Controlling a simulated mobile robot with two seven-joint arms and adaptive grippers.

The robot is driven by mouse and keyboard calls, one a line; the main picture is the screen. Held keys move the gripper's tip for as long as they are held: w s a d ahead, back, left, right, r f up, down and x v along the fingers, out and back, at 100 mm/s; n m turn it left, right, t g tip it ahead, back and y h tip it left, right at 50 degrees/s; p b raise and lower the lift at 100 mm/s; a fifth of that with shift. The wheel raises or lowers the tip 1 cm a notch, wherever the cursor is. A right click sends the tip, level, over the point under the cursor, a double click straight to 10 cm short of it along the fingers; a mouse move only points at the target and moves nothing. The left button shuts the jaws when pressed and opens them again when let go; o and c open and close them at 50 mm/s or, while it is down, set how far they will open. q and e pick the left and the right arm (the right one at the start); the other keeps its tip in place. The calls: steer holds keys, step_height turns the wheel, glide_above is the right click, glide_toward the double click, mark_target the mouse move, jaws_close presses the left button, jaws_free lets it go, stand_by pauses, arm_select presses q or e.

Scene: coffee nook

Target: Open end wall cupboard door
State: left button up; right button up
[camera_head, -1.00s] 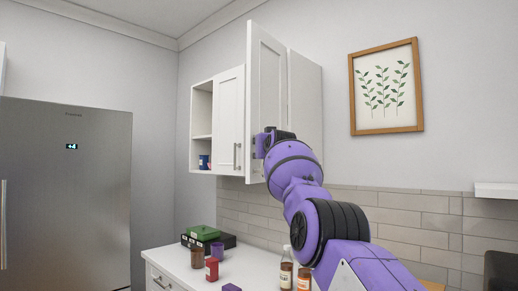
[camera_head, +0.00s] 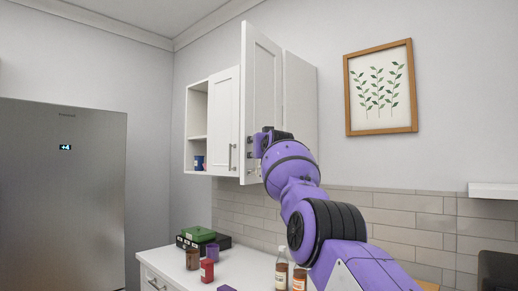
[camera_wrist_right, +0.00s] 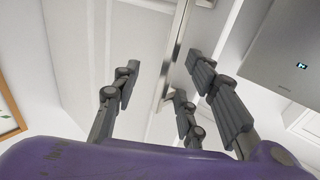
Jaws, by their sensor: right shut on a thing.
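The white end wall cupboard door (camera_head: 262,85) stands swung out from its cabinet (camera_head: 301,110) in the head view. My right gripper (camera_head: 254,146) is at the lower part of this door, near its free edge. In the right wrist view my right gripper (camera_wrist_right: 166,80) has its fingers around a metal bar handle (camera_wrist_right: 180,45) and is shut on it. The door panel (camera_wrist_right: 100,35) fills the left of that view. My arm hides part of the cabinet's lower side. My left gripper is not in view.
A closed cupboard door (camera_head: 225,120) with its own handle and an open shelf (camera_head: 197,125) adjoin on the left. A fridge (camera_head: 62,190) stands farther left. The counter (camera_head: 180,268) below holds jars, bottles and boxes. A framed picture (camera_head: 381,88) hangs right.

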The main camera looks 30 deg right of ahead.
steer(key=v, duration=1.2)
stand_by(0.3)
stand_by(0.4)
